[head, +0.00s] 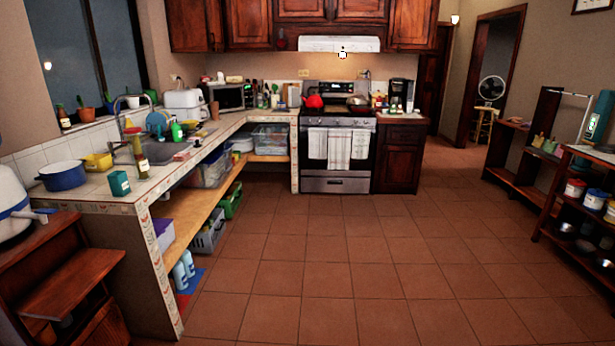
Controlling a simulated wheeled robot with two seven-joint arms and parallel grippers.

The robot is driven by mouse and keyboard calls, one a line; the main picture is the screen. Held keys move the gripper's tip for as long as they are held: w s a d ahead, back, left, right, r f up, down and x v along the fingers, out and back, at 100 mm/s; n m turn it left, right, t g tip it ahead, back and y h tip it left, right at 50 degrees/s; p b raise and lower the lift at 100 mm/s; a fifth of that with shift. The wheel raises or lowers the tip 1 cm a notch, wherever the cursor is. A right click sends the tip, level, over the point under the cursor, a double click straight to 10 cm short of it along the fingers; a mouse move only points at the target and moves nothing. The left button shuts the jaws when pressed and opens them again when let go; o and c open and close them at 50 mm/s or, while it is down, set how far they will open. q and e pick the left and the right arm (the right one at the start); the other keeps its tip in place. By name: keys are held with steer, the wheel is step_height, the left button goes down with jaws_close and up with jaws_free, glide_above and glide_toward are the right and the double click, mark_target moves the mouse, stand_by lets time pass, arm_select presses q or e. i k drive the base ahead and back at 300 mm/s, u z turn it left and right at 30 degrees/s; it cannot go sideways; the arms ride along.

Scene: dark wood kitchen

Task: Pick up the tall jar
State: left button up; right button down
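No thing in the head view is clearly the tall jar. A tall, narrow dark container with a reddish-brown top (137,153) stands upright on the tiled counter (95,190) by the sink; I cannot tell whether it is a jar or a bottle. Small jars with coloured lids (575,188) sit on the right shelf unit, and a teal upright object (600,116) stands on its top. Neither of my grippers is in view.
A blue pot (63,176), a yellow pot (97,162) and a teal box (119,183) share the left counter. A wooden cabinet (75,285) stands at the near left. The stove (337,150) is at the back. The tiled floor (370,265) is clear in the middle.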

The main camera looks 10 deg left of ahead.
mark_target(136, 144)
steer(key=z, duration=0.2)
steer(key=i, duration=2.3)
steer(key=u, duration=0.25)
steer(key=i, duration=1.95)
steer(key=u, duration=1.7)
steer(key=i, duration=1.25)
steer(key=u, duration=0.75)
